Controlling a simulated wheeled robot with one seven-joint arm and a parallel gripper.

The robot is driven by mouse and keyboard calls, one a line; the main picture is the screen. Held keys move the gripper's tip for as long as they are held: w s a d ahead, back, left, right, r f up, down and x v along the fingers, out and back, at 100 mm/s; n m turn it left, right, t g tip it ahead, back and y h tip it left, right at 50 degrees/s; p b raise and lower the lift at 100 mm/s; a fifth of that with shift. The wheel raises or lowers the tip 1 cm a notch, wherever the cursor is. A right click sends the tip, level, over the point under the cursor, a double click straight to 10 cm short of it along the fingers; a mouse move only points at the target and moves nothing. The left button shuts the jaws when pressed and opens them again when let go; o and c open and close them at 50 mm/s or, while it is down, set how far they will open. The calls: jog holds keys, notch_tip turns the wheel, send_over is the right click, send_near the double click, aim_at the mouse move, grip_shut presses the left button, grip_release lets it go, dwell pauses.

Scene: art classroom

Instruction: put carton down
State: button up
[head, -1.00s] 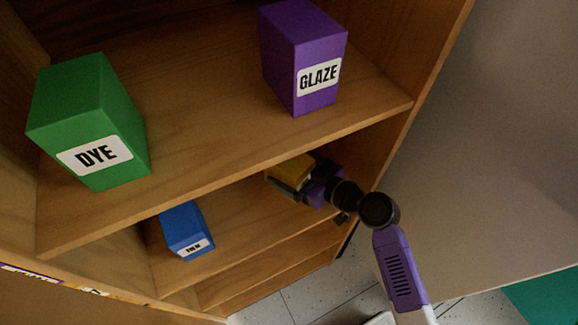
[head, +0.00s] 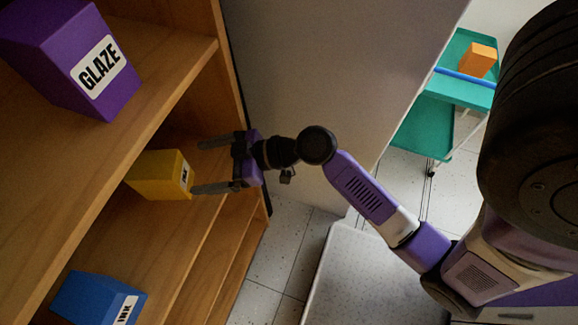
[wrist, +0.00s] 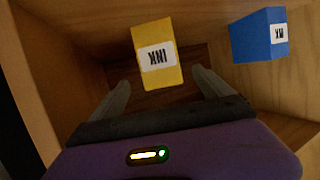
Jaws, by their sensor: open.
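The yellow carton (head: 158,174), with a white label, stands on the middle shelf (head: 118,222) of the wooden unit. It also shows in the wrist view (wrist: 157,52), where its label reads INK upside down. My gripper (head: 196,166) is open and empty at the shelf's front edge, with its fingers pointing at the carton. In the wrist view the two fingers (wrist: 160,92) are spread wide, and the carton is ahead of them, apart from both.
A blue INK carton (head: 95,298) stands on the same shelf; it also shows in the wrist view (wrist: 259,36). A purple GLAZE carton (head: 72,52) is on the shelf above. A teal cart (head: 466,64) with an orange box (head: 479,60) stands at right.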

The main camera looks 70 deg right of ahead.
jog(key=s+f+m+h, duration=0.4)
jog(key=s+f+h, duration=0.1)
jog(key=s, duration=0.8)
jog(key=s+a+r+t, duration=0.1)
jog(key=s+a+r, duration=0.3)
jog(key=s+r, duration=0.7)
jog(key=shift+a, duration=0.15)
